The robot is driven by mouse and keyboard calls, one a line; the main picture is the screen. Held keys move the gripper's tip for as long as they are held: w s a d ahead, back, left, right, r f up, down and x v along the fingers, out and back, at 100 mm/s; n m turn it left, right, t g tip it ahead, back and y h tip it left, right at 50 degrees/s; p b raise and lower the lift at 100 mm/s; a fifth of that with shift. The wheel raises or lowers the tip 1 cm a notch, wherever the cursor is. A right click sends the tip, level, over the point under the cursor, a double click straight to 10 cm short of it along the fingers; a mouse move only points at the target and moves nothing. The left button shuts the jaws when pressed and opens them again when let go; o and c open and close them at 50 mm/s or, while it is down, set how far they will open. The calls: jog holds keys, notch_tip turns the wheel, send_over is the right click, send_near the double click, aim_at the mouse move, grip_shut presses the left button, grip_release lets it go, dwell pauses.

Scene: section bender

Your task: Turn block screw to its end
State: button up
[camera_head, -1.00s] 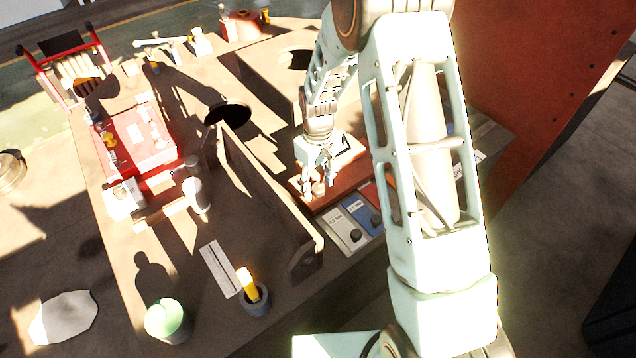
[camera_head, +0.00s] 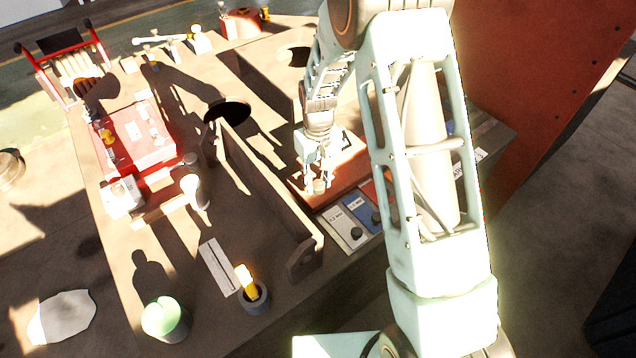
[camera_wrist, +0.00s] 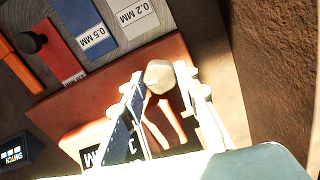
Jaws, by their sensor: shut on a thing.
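The block screw shows in the wrist view as a pale, faceted round head (camera_wrist: 160,76) near the edge of a red-brown block (camera_wrist: 100,75). My gripper (camera_wrist: 160,84) has one finger on each side of the head and is shut on it. In the head view my gripper (camera_head: 319,184) points down at the same block (camera_head: 346,180), and the small head (camera_head: 319,187) shows between the fingertips. The underside of the screw and its thread are hidden.
Labelled plates, one blue (camera_wrist: 84,25) and one grey (camera_wrist: 128,14), lie beside the block. An upright brown wall (camera_head: 262,190) stands left of my gripper. A yellow-handled tool in a cup (camera_head: 255,295) and a red box (camera_head: 140,140) are farther left.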

aim_at(318, 184)
jog(key=shift+m, duration=1)
jog(key=o, duration=1.1)
jog(key=shift+o, duration=0.2)
jog(key=shift+r, duration=0.1)
notch_tip(318, 184, up, 12)
